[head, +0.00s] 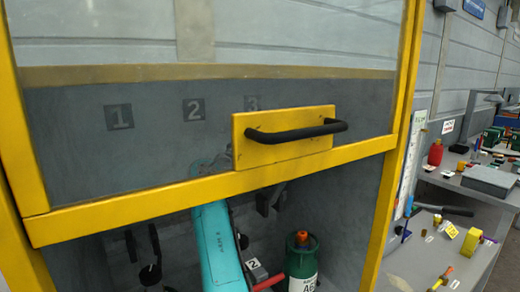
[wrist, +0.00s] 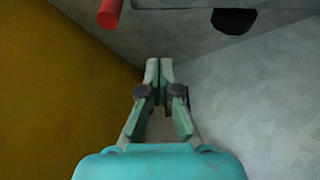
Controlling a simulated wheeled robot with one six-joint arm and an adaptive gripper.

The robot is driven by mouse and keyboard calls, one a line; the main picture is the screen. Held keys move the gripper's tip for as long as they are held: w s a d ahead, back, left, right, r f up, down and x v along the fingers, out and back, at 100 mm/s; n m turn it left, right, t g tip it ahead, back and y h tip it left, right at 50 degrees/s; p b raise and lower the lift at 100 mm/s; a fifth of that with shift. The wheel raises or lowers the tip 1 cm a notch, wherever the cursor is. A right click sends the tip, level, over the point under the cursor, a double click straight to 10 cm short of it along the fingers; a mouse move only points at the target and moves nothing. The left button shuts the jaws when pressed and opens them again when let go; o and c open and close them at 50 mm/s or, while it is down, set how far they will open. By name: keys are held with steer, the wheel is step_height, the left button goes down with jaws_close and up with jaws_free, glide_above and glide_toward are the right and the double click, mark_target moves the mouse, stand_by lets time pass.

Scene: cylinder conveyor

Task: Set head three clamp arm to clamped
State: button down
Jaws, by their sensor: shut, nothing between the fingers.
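In the head view, the number 3 plate (head: 253,102) is on the back wall of a yellow-framed cabinet, partly behind the door handle. A dark bracket-like part (head: 268,199) hangs below it; I cannot tell if it is the head three clamp arm or how that arm is set. My teal arm reaches into the cabinet under the raised door, and its end is mostly hidden behind the frame. In the wrist view, my gripper (wrist: 159,68) is shut and empty. A red rod end (wrist: 110,13) and a dark rounded part (wrist: 235,21) lie beyond it, apart from the fingertips.
The glazed door's yellow lower rail (head: 120,209) and black handle (head: 295,132) cross above my arm. A green cylinder with an orange top (head: 301,255) stands right of my arm, beside a red lever (head: 269,283). A cluttered bench (head: 430,258) is outside at right.

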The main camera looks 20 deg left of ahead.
steer(key=shift+w+d+f, duration=0.2)
steer(key=shift+d+f, duration=0.05)
steer(key=shift+d, duration=0.45)
steer(key=shift+w+d+f, duration=0.2)
steer(key=shift+d+f, duration=0.05)
steer(key=shift+d, duration=0.4)
steer(key=shift+w+d+f, duration=0.2)
steer(key=shift+d+f, duration=0.05)
steer(key=shift+d, duration=0.45)
